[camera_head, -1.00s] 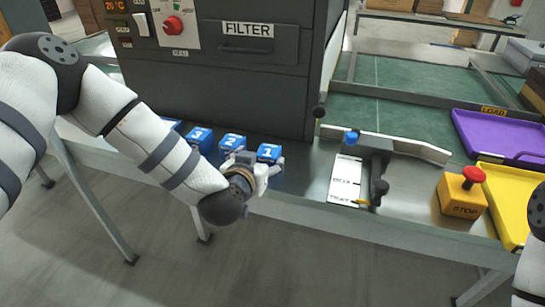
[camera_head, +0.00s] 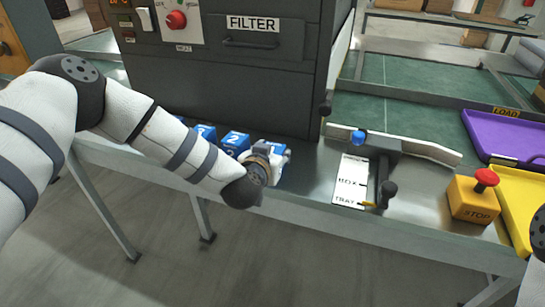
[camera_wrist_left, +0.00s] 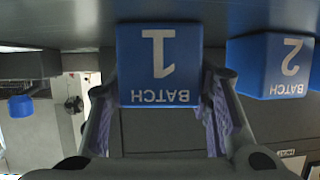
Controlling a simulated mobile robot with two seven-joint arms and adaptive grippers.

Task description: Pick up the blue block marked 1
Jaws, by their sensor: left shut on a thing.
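The blue block marked 1 (camera_wrist_left: 160,65) fills the middle of the left wrist view, upside down, with "BATCH" on its face. My left gripper (camera_wrist_left: 165,110) has a finger on each side of it and is shut on it. In the head view my left gripper (camera_head: 274,158) is at the row of blocks by the dark machine, and it mostly hides block 1 (camera_head: 277,148). The blue block marked 2 (camera_head: 235,141) stands just left of it; it also shows in the left wrist view (camera_wrist_left: 275,66). My right gripper is out of view.
Another blue block (camera_head: 205,132) stands further left, partly behind my arm. The dark FILTER machine (camera_head: 255,75) rises right behind the row. To the right are a white BOX/TRAY card (camera_head: 351,181), a lever (camera_head: 383,180), a yellow STOP button box (camera_head: 473,199) and purple (camera_head: 500,135) and yellow trays (camera_head: 520,200).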

